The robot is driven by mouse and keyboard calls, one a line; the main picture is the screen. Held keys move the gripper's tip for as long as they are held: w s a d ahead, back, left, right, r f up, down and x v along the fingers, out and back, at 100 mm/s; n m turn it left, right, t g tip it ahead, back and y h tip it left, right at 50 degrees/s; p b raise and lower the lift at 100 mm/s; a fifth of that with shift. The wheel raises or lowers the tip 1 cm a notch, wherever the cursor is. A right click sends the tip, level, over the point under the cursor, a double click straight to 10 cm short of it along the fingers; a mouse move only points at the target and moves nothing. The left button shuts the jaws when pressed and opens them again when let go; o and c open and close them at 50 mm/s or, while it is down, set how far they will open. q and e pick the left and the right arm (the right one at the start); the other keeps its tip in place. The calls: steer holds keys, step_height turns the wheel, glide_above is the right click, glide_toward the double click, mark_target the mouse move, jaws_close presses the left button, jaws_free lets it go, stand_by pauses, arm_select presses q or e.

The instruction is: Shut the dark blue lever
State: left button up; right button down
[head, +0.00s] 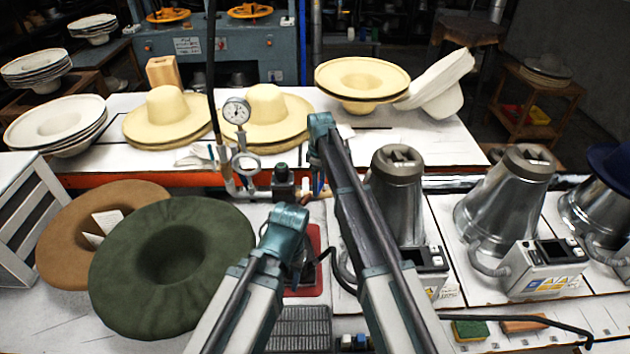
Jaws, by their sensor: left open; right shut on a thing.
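A thin dark blue piece that looks like the lever (317,184) shows just right of the black valve fitting, beside the pipework. My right gripper (319,160), the upper one, is at it and shut on it; its fingers are mostly hidden by the teal end of my arm, so the grip itself is hard to see. My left gripper (298,262), the lower one, is open and lower down, over the red-framed item on the bench; its fingers are largely hidden behind the arm's end. The lever's angle cannot be made out.
A pressure gauge (236,111) stands on the pipework left of my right gripper. A green hat (130,250) and a brown hat (62,235) lie at left. Metal steamers (397,190) stand at right. Pale hats (166,112) sit on the table behind. A sponge (470,329) lies in front.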

steer(key=shift+s+d+n, duration=0.1)
steer(key=shift+d+n, duration=0.45)
steer(key=shift+n, duration=0.5)
steer(key=shift+s+d+n, duration=0.1)
steer(key=shift+d+n, duration=0.45)
steer(key=shift+n, duration=0.5)
jaws_free()
steer(key=shift+r, duration=0.1)
step_height(320, 180, up, 14)
steer(key=p, duration=1.4)
steer(key=shift+s+f, duration=0.1)
steer(key=shift+f, duration=0.2)
